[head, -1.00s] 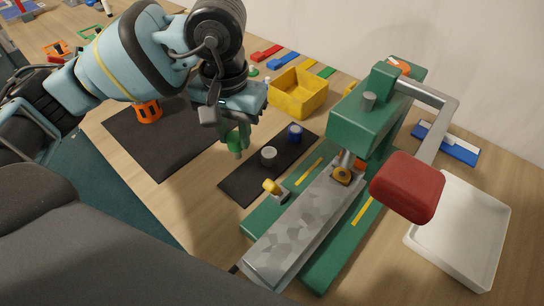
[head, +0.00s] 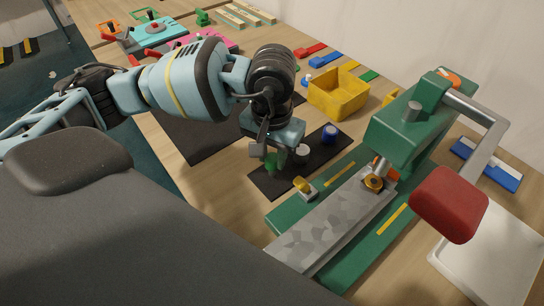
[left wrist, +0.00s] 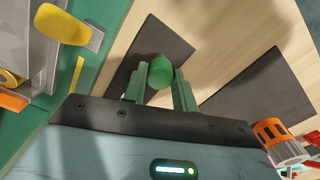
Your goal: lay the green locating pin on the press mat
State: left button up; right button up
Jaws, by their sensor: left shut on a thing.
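The green locating pin (head: 271,161) is held in my left gripper (head: 279,156), over the left part of the narrow dark mat (head: 262,180) beside the press. In the left wrist view the pin (left wrist: 162,69) sits between the two green fingers (left wrist: 162,88), its round end facing out. The head view does not show whether the pin touches the mat. A grey cylinder (head: 302,152) and a blue cylinder (head: 329,134) stand on this mat, to the right of the pin. My right gripper is not in view.
The green press (head: 398,135) with its red handle (head: 449,204) stands to the right of the mat. A yellow knob (head: 303,185) is close by. A yellow bin (head: 339,92) is behind, a larger dark mat (head: 196,140) left, a white tray (head: 490,255) right.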

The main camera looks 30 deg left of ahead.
aim_at(272, 158)
pick_arm(q)
jog(key=shift+f, duration=0.95)
jog(key=o, duration=1)
notch_tip(272, 158, up, 12)
jog(key=shift+r, duration=0.25)
